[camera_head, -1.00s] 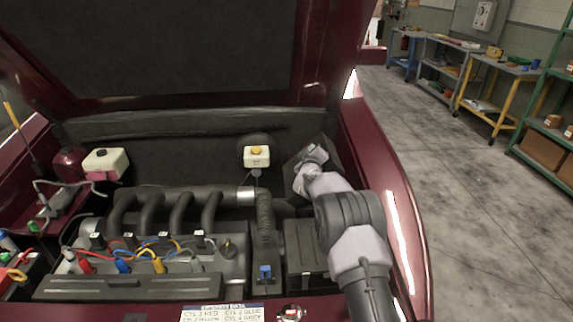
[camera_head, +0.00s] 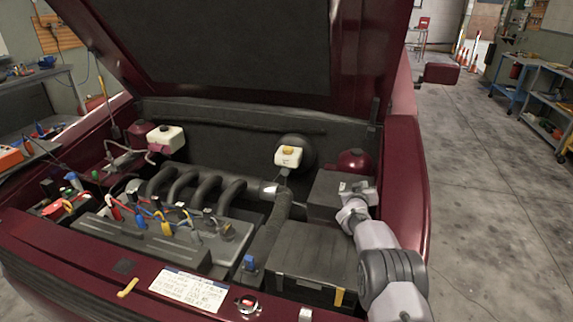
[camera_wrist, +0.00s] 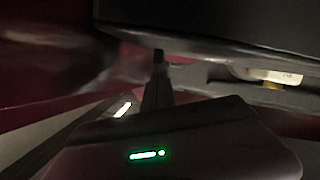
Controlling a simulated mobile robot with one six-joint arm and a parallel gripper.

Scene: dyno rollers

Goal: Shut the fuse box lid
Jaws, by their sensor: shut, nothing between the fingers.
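The fuse box (camera_head: 322,212) is a dark box at the back right of the engine bay in the head view. Its lid (camera_head: 328,184) looks flat and down on the box; any small gap at its edge is too small to tell. My gripper (camera_head: 356,188) is shut and empty at the right side of the lid, close to or touching it. The wrist view is dark and tilted, and neither the fingertips nor the lid can be made out clearly there.
The raised hood (camera_head: 225,45) hangs over the bay. A larger black box (camera_head: 312,258) lies in front. The right fender (camera_head: 408,170) is close to my arm.

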